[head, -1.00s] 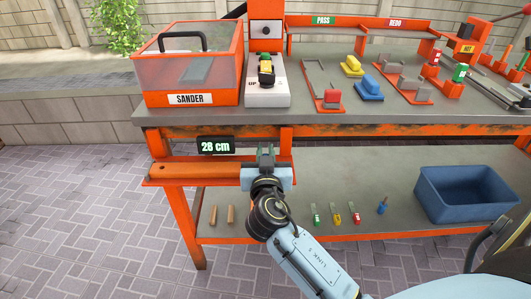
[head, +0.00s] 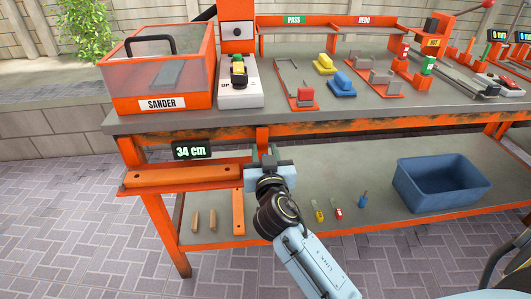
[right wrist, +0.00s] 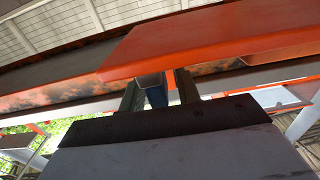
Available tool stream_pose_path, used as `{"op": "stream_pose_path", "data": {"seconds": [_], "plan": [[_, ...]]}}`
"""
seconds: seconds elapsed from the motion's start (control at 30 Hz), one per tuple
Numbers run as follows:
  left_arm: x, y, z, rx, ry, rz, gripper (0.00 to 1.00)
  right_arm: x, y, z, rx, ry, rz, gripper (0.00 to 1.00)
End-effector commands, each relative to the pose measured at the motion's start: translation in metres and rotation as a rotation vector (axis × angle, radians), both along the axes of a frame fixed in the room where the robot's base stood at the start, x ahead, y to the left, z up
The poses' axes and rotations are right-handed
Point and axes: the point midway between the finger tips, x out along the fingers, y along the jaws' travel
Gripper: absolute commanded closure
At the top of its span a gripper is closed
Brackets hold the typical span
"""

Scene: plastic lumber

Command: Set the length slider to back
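The length slider's orange rail (head: 185,176) runs along the front of the bench, below the tabletop, with a display (head: 191,151) above it reading 34 cm. My right gripper (head: 264,158) is at the right end of this rail and hides that part in the head view. In the right wrist view, its two fingers (right wrist: 160,90) stand apart on either side of a grey and dark blue piece (right wrist: 155,92) under an orange bar (right wrist: 190,38). The piece is close to the left finger; a gap shows at the right one. My left gripper is out of view.
A blue bin (head: 440,185) and small tools (head: 338,208) are on the lower shelf. Open paving lies at the front left.

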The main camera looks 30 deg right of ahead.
Motion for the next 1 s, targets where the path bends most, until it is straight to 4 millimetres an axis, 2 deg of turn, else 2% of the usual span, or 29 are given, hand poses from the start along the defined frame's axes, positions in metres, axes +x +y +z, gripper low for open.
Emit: {"op": "stream_pose_path", "data": {"seconds": [0.3,0.47,0.7,1.0], "plan": [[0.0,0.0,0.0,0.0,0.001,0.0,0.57,-0.001,0.0,0.0,0.0,0.001,-0.001,0.64],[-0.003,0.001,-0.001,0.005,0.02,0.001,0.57,-0.013,0.006,-0.001,0.004,0.002,0.001,0.64],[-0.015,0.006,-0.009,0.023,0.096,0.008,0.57,-0.058,0.023,-0.002,0.005,0.003,-0.001,0.64],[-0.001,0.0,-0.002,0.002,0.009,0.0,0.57,-0.108,0.044,-0.002,0.002,0.002,-0.002,0.64]]}}
